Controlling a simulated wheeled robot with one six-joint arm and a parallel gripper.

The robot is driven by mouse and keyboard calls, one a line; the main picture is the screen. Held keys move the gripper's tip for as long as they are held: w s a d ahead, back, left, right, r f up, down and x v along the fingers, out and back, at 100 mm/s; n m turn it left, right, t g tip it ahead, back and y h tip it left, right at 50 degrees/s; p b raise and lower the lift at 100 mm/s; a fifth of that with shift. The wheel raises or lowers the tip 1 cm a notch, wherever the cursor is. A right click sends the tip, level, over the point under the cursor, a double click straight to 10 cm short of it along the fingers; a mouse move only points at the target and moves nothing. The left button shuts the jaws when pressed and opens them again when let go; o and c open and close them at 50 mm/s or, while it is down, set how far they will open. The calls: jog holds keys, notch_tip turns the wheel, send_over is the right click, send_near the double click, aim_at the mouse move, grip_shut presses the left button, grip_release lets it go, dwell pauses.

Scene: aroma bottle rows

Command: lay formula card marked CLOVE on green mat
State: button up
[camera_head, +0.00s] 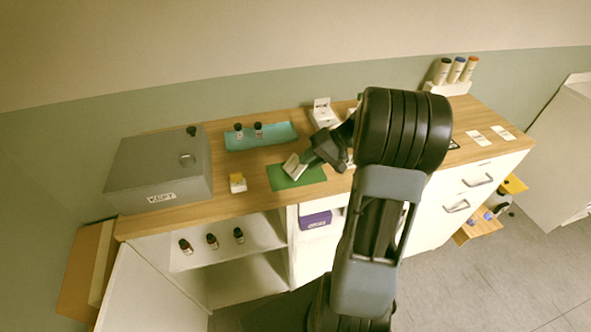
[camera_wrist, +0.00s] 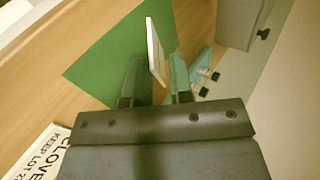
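The green mat (camera_head: 312,177) lies on the wooden counter and also shows in the wrist view (camera_wrist: 105,70). My gripper (camera_head: 304,161) is over the mat, shut on a pale card (camera_head: 292,168). The card is tilted in the head view and nearly edge-on in the wrist view (camera_wrist: 155,50); its writing cannot be read. Whether its lower edge touches the mat is unclear. A separate white label or card reading "CLOVE" and "KEEP LOT" (camera_wrist: 38,150) shows at the lower left of the wrist view, beside the mat.
A teal tray (camera_head: 277,142) with two dark bottles stands behind the mat. A white holder (camera_head: 322,117) stands behind my gripper. Two white cards (camera_head: 477,138) (camera_head: 503,132) lie far right.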

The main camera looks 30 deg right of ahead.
jog(key=shift+p+v, duration=0.35)
jog(key=shift+v, duration=0.95)
notch_tip(320, 180, up, 8)
jog(key=d+p, duration=0.2)
jog(key=p, duration=0.3)
jog(key=shift+s, duration=0.35)
jog(key=shift+f, duration=0.1)
